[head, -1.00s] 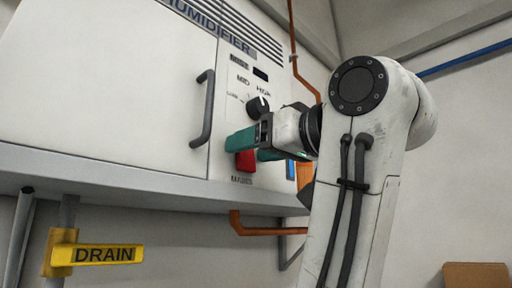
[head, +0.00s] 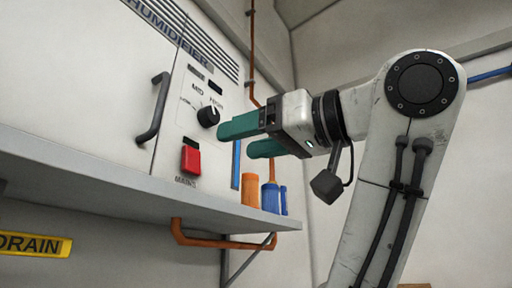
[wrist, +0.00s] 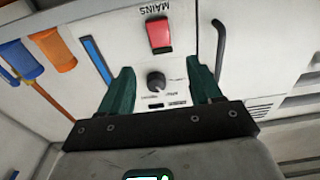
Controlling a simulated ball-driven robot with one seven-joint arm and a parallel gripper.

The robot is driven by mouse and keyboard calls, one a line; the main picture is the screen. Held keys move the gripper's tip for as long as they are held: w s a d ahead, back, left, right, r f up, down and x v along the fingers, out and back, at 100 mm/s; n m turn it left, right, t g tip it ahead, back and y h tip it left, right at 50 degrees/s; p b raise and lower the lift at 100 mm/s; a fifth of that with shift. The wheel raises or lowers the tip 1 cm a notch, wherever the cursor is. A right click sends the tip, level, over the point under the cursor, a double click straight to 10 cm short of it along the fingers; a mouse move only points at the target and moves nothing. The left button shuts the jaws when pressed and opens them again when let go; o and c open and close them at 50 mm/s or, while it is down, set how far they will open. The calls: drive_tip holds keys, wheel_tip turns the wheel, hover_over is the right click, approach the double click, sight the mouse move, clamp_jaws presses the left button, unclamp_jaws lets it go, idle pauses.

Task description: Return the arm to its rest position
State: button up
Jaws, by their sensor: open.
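My gripper (head: 241,138) has green fingers, spread apart with nothing between them. In the head view it is in front of the right side of the humidifier panel, to the right of the black dial (head: 208,116). In the wrist view my gripper (wrist: 160,88) frames the dial (wrist: 156,82) between its fingers, with a gap to the panel; I cannot tell how large. The red mains switch (head: 190,159) is below the dial in the head view and shows fully in the wrist view (wrist: 159,35).
The humidifier cabinet (head: 85,75) has a grey door handle (head: 155,108). It stands on a grey shelf (head: 110,185). An orange cylinder (head: 250,190) and blue-handled items (head: 271,198) are at the shelf's right end. A yellow drain sign (head: 35,244) is below. Open room lies to the right.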

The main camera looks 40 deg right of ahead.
drive_tip(key=shift+s+d, duration=0.1)
drive_tip(key=shift+s, duration=0.45)
drive_tip(key=shift+f, duration=0.1)
